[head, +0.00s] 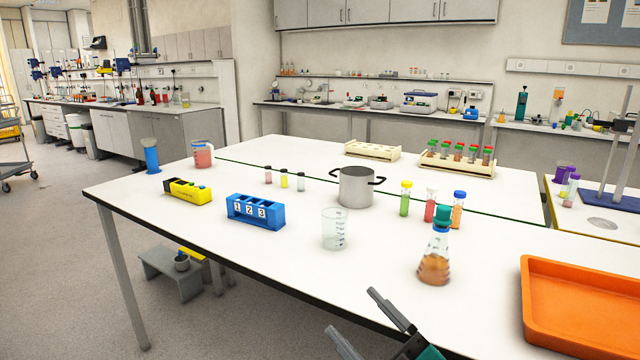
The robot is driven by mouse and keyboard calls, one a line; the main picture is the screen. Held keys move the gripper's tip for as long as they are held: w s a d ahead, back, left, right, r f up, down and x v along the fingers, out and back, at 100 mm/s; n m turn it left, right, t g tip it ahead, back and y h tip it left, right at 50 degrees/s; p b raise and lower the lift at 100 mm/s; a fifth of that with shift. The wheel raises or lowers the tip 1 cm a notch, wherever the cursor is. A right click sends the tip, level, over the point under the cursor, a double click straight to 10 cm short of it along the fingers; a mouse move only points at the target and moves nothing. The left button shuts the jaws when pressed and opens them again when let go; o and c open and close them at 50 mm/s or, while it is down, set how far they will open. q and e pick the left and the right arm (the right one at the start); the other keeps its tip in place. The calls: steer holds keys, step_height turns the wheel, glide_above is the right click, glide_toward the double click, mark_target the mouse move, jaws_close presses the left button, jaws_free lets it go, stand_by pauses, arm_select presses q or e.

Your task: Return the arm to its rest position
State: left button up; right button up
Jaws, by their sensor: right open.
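My right gripper (362,325) shows at the bottom of the head view, in front of the near edge of the white table (300,215). Its two dark fingers are apart with nothing between them. It touches none of the glassware. The left gripper is out of view.
On the table stand a flask (434,262), a beaker (334,230), a metal pot (356,187), a blue numbered rack (256,212), a yellow rack (188,192) and several small tubes and bottles. An orange tray (528,300) lies at the right. The table's front left is clear.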

steer(key=s+d+f+m+g+h, duration=0.2)
steer(key=s+d+f+m+h, duration=0.2)
steer(key=f, duration=0.5)
steer(key=s+d+f+m+g+h, duration=0.2)
steer(key=s+d+f+m+h, duration=0.2)
steer(key=f, duration=0.5)
steer(key=s+d+f+m+g+h, duration=0.1)
steer(key=s+d+f+m+h, duration=0.2)
steer(key=f, duration=0.7)
steer(key=s+m+h, duration=0.2)
steer(key=s, duration=0.1)
steer(key=shift+s+d+m+g, duration=0.3)
steer(key=shift+d+m+g, duration=0.1)
